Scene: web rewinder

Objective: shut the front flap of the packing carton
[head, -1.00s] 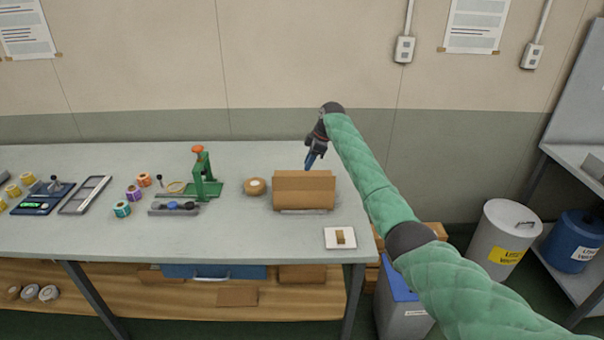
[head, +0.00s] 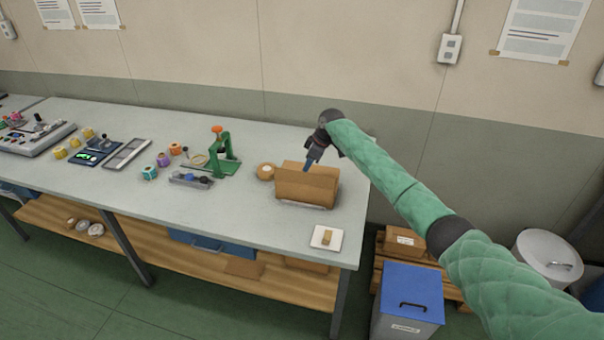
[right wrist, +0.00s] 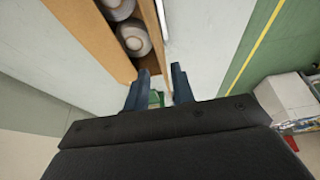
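The brown packing carton (head: 305,188) stands near the right end of the table. Its front flap (head: 308,175) appears to stand upright above the front wall, hiding the inside from the head view. The right wrist view looks down into the open carton, with grey rolls (right wrist: 133,38) between a broad brown panel (right wrist: 95,35) and a thin, nearly edge-on brown panel (right wrist: 155,40). My left gripper is out of view.
A white square plate (head: 320,243) with a small brown block lies in front. A blue-lidded bin (head: 405,285) stands beyond the table's right end.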

